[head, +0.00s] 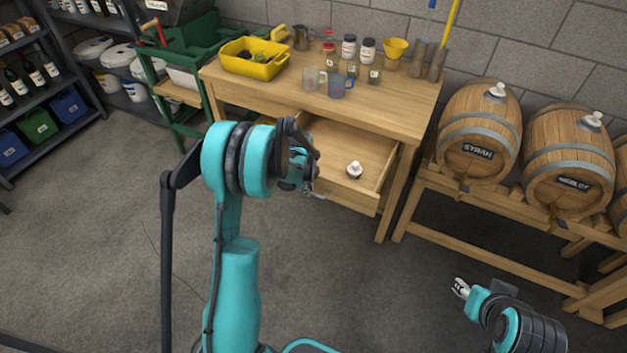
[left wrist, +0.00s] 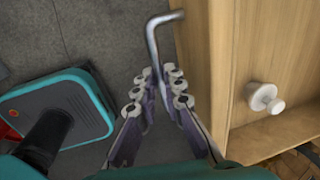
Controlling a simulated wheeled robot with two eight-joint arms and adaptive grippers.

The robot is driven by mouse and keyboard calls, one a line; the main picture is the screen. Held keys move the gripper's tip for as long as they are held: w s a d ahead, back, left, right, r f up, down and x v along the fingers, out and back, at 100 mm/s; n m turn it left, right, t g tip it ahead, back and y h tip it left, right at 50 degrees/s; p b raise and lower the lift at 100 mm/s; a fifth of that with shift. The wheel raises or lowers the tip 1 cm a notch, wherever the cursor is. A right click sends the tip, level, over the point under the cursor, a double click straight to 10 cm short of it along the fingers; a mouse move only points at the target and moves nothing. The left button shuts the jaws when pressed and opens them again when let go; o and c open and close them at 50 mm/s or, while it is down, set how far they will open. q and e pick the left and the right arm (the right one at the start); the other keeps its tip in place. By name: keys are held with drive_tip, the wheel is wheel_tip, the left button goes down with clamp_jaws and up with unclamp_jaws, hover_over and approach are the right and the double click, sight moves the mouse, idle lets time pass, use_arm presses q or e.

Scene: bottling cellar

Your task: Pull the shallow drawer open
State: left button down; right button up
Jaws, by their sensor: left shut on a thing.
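The shallow drawer (head: 349,196) under the wooden table stands well open, its inside showing. My left gripper (head: 313,188) is at the left part of the drawer front. In the left wrist view, the fingers of that gripper (left wrist: 157,74) are shut on the bent metal handle (left wrist: 152,42), beside the wooden drawer front (left wrist: 203,55).
The table top (head: 402,110) holds a yellow tub (head: 254,66), jars, mugs and a yellow funnel (head: 396,47). Barrels (head: 479,135) rest on a wooden rack (head: 487,250) to the right. A green machine (head: 190,50) stands left. The floor before the drawer is clear.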

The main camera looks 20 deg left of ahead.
use_arm(q)
drive_tip(key=shift+s, duration=0.6)
drive_tip(key=c, duration=1.6)
unclamp_jaws()
drive_tip(key=shift+r, duration=0.1)
wheel_tip(320, 180, up, 12)
drive_tip(key=s, duration=0.2)
drive_tip(key=shift+f, duration=0.2)
